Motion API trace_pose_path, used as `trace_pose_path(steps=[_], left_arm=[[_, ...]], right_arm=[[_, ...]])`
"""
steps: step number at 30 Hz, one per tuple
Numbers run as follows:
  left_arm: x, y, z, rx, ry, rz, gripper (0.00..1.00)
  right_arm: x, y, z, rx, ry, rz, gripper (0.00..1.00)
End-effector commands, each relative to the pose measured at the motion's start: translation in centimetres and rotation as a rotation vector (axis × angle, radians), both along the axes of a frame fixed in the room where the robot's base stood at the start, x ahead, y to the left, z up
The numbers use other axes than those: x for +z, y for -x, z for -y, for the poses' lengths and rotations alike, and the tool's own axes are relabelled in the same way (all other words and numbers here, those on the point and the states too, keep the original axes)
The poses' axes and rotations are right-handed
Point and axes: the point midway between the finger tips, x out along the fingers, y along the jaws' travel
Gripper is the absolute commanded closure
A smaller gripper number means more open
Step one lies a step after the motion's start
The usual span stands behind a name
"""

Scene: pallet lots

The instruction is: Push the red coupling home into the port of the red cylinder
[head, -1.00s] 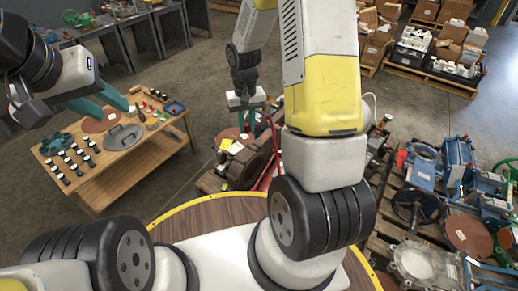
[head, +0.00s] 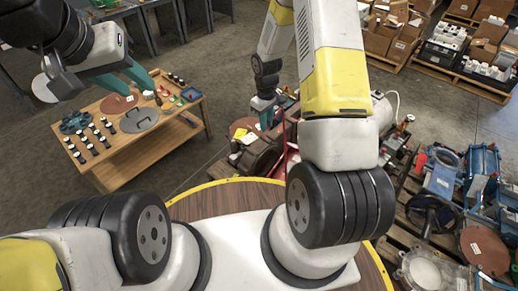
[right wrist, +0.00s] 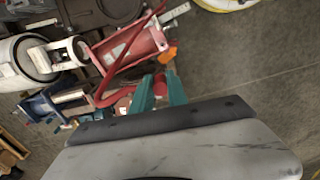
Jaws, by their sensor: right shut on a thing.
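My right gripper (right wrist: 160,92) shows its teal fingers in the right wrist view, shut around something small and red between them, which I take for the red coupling. The fingers hide most of it. A red hose (right wrist: 103,80) curves down to the fingers. The red cylinder (right wrist: 130,45) is the red body just beyond them; its port cannot be made out, nor whether the coupling touches it. In the head view my right gripper (head: 265,112) is beside brown machinery. My left gripper (head: 133,79) has its teal fingers apart and empty above the wooden table.
The wooden table (head: 165,138) holds black-and-white pieces and a grey lidded disc (head: 139,120). Brown machinery (head: 256,157) is below my right gripper. Pallets with blue parts (head: 441,178) and a red-brown disc (head: 484,250) stand at right. Grey floor is clear between table and machinery.

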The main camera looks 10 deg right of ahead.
Motion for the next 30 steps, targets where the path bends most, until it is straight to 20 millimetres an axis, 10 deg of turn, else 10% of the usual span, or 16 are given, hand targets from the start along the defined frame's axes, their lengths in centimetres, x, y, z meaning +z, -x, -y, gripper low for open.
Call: trace_pose_path(steps=[15,21,30], left_arm=[[0.0,0.0,0.0,0.0,0.0,0.0,0.64],[0.0,0.0,0.0,0.0,0.0,0.0,0.64],[0.0,0.0,0.0,0.0,0.0,0.0,0.64]], right_arm=[[-26.3,-1.6,0.5,1.442,-0.005,-0.029,1.0],[-31.3,-0.4,0.2,1.739,-0.011,-0.023,1.0],[-32.4,0.0,0.1,1.813,-0.012,-0.02,1.0]])
